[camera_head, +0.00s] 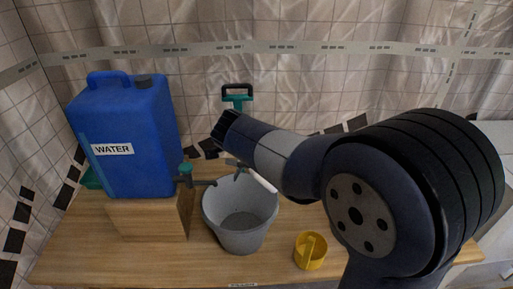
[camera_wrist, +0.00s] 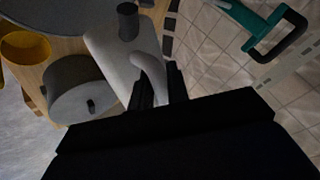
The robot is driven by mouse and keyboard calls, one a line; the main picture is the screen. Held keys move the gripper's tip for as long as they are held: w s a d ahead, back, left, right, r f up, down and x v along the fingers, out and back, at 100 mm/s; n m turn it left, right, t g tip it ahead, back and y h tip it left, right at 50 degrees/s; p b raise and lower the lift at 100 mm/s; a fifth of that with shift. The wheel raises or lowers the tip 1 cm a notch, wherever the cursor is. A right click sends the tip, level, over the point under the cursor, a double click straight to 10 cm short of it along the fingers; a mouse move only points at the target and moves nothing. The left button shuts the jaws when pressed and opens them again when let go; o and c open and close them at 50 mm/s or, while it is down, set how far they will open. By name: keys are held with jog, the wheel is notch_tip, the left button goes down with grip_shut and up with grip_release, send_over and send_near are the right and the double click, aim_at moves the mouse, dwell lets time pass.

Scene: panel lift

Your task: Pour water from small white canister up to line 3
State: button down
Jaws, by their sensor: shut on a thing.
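The small white canister (camera_wrist: 112,48) is in my gripper in the wrist view. It is pale, with a curved handle and a dark spout or cap at its top. My gripper (camera_wrist: 160,88) is shut on the handle. In the head view my gripper (camera_head: 240,170) is over the rim of the grey bucket (camera_head: 240,228), and a small white part of the canister (camera_head: 263,182) shows beside it. The bucket's inside looks grey. I cannot make out a line 3 or a water level.
A blue water jug (camera_head: 125,125) stands on a wooden block (camera_head: 150,218) at the left, its tap (camera_head: 186,176) near the bucket. A yellow cup (camera_head: 311,252) stands right of the bucket. A teal and black handle (camera_head: 237,95) rises behind. A grey cylinder (camera_wrist: 75,88) shows in the wrist view.

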jog(key=shift+s+a+f+n+t+h+b, duration=0.1)
jog(key=shift+a+f+n+t+h+b, duration=0.35)
jog(key=shift+b, duration=0.35)
jog(key=shift+s+a+f+n+t+h+b, duration=0.25)
jog(key=shift+a+f+t+h+b, duration=0.3)
jog(key=shift+h, duration=0.6)
jog(key=shift+w+d+r+m+g+y+p, duration=0.15)
jog(key=shift+d+r+m+g+y+p, duration=0.25)
jog(key=shift+r+y, duration=0.35)
jog(key=shift+w+d+r+m+g+y+p, duration=0.2)
jog(key=shift+d+r+g+y, duration=0.3)
jog(key=shift+r, duration=0.45)
jog(key=shift+w+d+r+y+p, duration=0.1)
jog(key=shift+d+r+y+p, duration=0.3)
jog(key=shift+r+y+p, duration=0.35)
jog(key=r+y+p, duration=0.1)
jog(key=p, duration=0.1)
jog(key=d+m+g+y+p, duration=0.1)
jog(key=p, duration=0.1)
jog(key=shift+w+r, duration=0.15)
jog(key=shift+r, duration=0.25)
jog(key=shift+d+r+m+g+y+p, duration=0.1)
jog(key=shift+r+m+g+y+p, duration=0.2)
jog(key=shift+y+p, duration=0.35)
jog(key=shift+d+r+m+g+y+p, duration=0.1)
jog(key=shift+r+m+g+y+p, duration=0.15)
jog(key=shift+y+p, duration=0.4)
jog(key=shift+w+f, duration=0.1)
